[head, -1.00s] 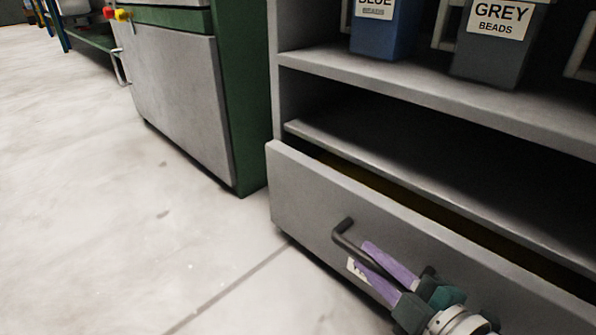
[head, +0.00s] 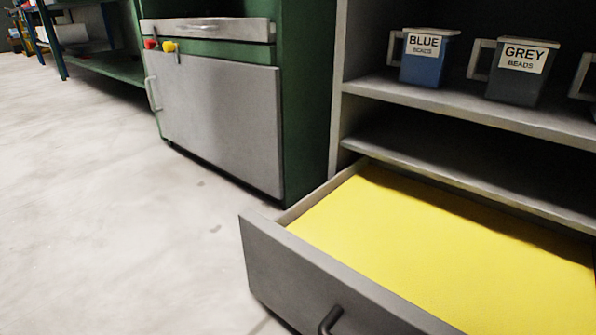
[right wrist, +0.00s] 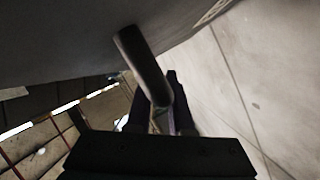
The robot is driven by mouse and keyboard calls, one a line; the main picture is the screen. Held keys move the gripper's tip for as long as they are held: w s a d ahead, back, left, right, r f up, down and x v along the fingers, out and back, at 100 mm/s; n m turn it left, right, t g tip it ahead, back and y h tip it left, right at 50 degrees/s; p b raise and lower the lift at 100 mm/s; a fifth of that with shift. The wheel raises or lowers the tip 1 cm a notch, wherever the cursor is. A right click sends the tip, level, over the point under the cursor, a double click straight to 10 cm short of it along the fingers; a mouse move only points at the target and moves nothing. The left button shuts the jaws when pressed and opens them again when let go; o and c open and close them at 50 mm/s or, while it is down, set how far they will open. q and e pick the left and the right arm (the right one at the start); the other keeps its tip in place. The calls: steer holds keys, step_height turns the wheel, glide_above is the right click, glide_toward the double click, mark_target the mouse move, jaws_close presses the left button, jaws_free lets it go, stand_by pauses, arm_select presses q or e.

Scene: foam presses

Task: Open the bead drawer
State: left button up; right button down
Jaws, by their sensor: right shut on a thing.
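The bead drawer (head: 310,285) stands well out from the grey shelf unit, and its flat yellow inside (head: 430,235) shows widely. Its dark bar handle (head: 330,321) is at the bottom edge of the head view, partly cut off. In the right wrist view the handle (right wrist: 144,62) runs down between the dark fingers of my right gripper (right wrist: 153,90), which is shut on it. The right gripper is out of the head view. My left gripper shows in neither view.
Blue (head: 425,65) and grey (head: 515,85) bead jugs stand on the shelf (head: 450,108) above the drawer. A green cabinet (head: 310,110) with a grey door is to the left. The pale floor (head: 110,220) at the left is clear.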

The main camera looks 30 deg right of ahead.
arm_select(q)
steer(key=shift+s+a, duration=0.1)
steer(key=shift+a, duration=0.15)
arm_select(e)
steer(key=shift+s+a, duration=0.2)
steer(key=shift+a, duration=0.25)
steer(key=c, duration=0.8)
jaws_free()
steer(key=shift+d, duration=0.1)
arm_select(q)
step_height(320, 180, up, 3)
steer(key=p, duration=0.3)
arm_select(e)
steer(key=v, duration=0.9)
steer(key=shift+s, duration=0.4)
steer(key=shift+r, duration=0.1)
